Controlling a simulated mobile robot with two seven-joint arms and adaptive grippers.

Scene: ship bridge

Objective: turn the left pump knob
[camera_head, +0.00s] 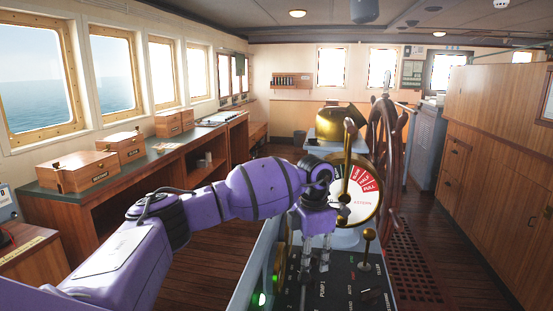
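My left arm reaches in from the left, and its gripper (316,256) points down over the dark control panel (338,286). Its two fingers stand apart, with a gap between them. The panel carries a "PUMP 1" label just below the fingertips. The left pump knob is not clearly visible; the gripper covers that part of the panel, and I cannot tell whether the fingers touch it. A small dark knob (371,296) sits further right on the panel. My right gripper is not in view.
A brass lever (368,244) stands at the panel's right side. Behind the gripper are the telegraph dial (358,205) with its upright brass handle and the wooden ship's wheel (386,140). Wooden boxes (80,172) stand on the left counter.

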